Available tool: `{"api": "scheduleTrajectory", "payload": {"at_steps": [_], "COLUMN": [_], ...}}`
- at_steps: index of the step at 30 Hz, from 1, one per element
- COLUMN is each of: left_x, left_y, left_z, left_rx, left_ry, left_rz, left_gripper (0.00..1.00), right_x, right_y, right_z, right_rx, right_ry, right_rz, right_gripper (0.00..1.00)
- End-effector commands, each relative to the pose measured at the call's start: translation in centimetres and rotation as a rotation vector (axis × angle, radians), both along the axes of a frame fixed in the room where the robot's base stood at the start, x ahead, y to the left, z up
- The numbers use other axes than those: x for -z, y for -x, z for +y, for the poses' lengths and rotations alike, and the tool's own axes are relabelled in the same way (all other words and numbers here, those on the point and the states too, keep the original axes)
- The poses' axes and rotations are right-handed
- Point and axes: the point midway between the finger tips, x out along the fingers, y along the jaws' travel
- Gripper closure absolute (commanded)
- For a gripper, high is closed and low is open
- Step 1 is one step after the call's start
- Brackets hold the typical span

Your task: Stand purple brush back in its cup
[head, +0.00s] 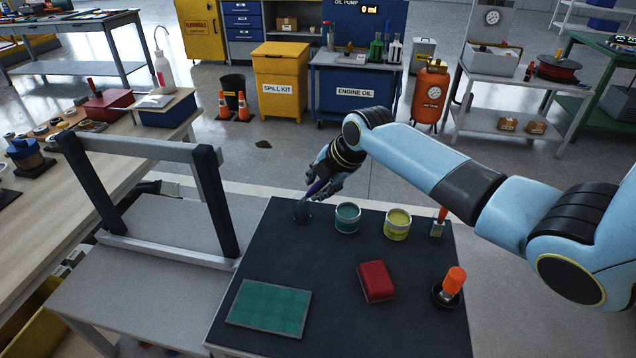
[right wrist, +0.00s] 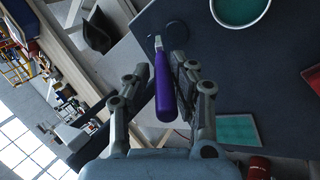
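The purple brush (head: 316,187) is in my right gripper (head: 326,184), tilted, with its lower end toward the far left corner of the dark tabletop. In the right wrist view the purple handle (right wrist: 165,95) lies between the two fingers (right wrist: 162,75), its pale narrow end pointing away from the palm. A dark round cup (head: 302,214) stands on the tabletop just below the brush; its rim shows as a ring (right wrist: 178,34) beside the brush's end. The brush's end appears outside the ring in that view. My left gripper is not in view.
A teal paint can (head: 347,219) and a yellow one (head: 397,225) stand right of the cup. Two orange-handled tools (head: 440,220) (head: 452,284) stand at the right. A red block (head: 376,282) and green mat (head: 270,307) lie nearer. A frame (head: 150,200) stands left.

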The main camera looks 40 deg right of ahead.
Motion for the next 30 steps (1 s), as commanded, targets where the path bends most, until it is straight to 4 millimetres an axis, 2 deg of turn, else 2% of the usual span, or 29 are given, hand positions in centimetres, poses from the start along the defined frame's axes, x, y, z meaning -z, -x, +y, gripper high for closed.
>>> {"api": "scheduleTrajectory", "payload": {"at_steps": [1, 3, 11, 15, 17, 25, 30], "left_x": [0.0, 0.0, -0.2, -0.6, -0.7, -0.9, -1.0], "left_y": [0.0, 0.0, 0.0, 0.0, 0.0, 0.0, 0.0], "left_z": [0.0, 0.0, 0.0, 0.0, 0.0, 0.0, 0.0], "left_rx": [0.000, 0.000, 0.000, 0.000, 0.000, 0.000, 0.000], "left_ry": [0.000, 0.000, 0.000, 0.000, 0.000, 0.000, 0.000], "left_rz": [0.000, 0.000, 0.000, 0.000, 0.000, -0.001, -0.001], "left_gripper": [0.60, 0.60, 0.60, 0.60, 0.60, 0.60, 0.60], "right_x": [-0.1, -0.1, -0.2, -1.4, -2.2, -7.5, -9.8], "right_y": [0.0, 0.0, 0.0, 0.3, 0.9, 4.2, 5.7], "right_z": [0.0, 0.0, 0.0, -0.1, -0.3, -0.7, -0.8], "right_rx": [0.000, 0.000, 0.000, 0.000, -0.001, -0.002, -0.001], "right_ry": [0.000, 0.000, 0.000, 0.001, 0.004, 0.004, 0.003], "right_rz": [0.000, 0.000, 0.000, -0.002, -0.001, -0.002, -0.001], "right_gripper": [0.68, 0.61, 0.61, 0.61, 0.61, 0.61, 0.61]}}
